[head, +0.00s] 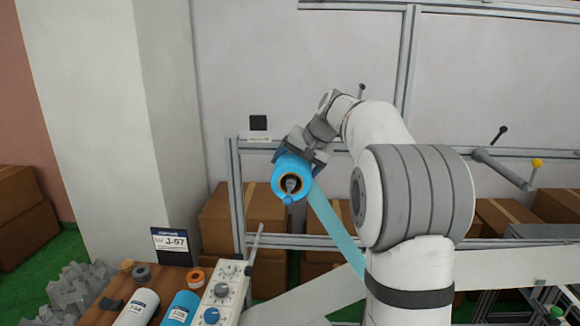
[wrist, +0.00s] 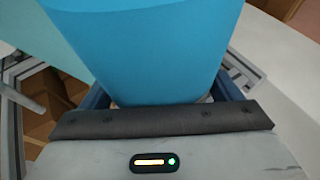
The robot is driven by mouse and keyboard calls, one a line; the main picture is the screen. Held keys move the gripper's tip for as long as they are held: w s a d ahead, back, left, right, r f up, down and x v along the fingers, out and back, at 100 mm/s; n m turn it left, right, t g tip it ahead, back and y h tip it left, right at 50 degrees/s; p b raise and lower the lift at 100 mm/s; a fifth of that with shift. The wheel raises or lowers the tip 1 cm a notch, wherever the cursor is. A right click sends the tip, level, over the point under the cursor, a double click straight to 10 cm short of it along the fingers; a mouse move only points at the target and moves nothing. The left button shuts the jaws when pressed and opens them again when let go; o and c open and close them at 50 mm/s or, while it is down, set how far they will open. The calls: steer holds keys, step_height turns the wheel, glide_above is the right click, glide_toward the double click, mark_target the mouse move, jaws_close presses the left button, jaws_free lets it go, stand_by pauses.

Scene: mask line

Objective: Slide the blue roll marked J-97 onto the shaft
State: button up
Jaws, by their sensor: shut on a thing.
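A blue roll (head: 279,172) with a brown core is in my gripper (head: 301,151) in the head view, in front of the wall frame. A grey shaft end (head: 291,186) with a blue knob shows in the core's opening, so the roll appears to be around the shaft. How far along it sits I cannot tell. In the wrist view the roll (wrist: 160,50) fills the space between my jaws, which are shut on it. No marking shows on its visible side. A card reading J-97 (head: 172,243) stands on the bench at lower left.
A light blue web (head: 337,234) runs from near the roll down to the right. The bench holds another labelled blue roll (head: 180,308), a white roll (head: 137,308), an orange ring (head: 194,279) and a control panel (head: 222,290). A lever with a yellow knob (head: 537,163) juts out at right.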

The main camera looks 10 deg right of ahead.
steer(key=shift+f+b, duration=0.45)
steer(key=shift+f, duration=0.05)
stand_by(0.4)
steer(key=o, duration=1.1)
steer(key=shift+c, duration=0.2)
